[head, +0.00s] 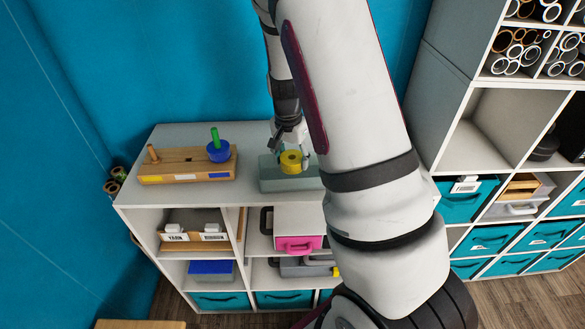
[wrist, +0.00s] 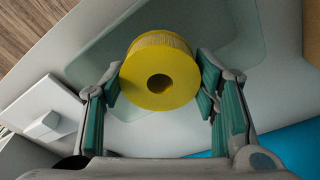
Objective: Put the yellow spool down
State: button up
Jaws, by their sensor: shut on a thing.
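The yellow spool (head: 291,162) is in my gripper (head: 291,150), above or at a grey-green block-like tray (head: 275,180) on top of the white shelf unit. In the wrist view the yellow spool (wrist: 160,75) shows its round face and centre hole, between the two teal-padded fingers of my gripper (wrist: 160,88). The fingers are shut on its sides. Behind it in that view is the pale green tray surface (wrist: 235,35). I cannot tell whether the spool touches the tray. My arm hides the tray's right part in the head view.
A wooden peg board (head: 187,166) stands left on the shelf top (head: 150,197), with a blue spool (head: 218,151) on a green peg and a bare wooden peg (head: 152,153). A tall cubby unit (head: 455,90) stands at right.

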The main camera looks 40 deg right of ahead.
aim_at(293, 176)
jog(key=shift+f, duration=2.1)
jog(key=o, duration=1)
jog(key=shift+f, duration=0.15)
jog(key=shift+c, duration=0.2)
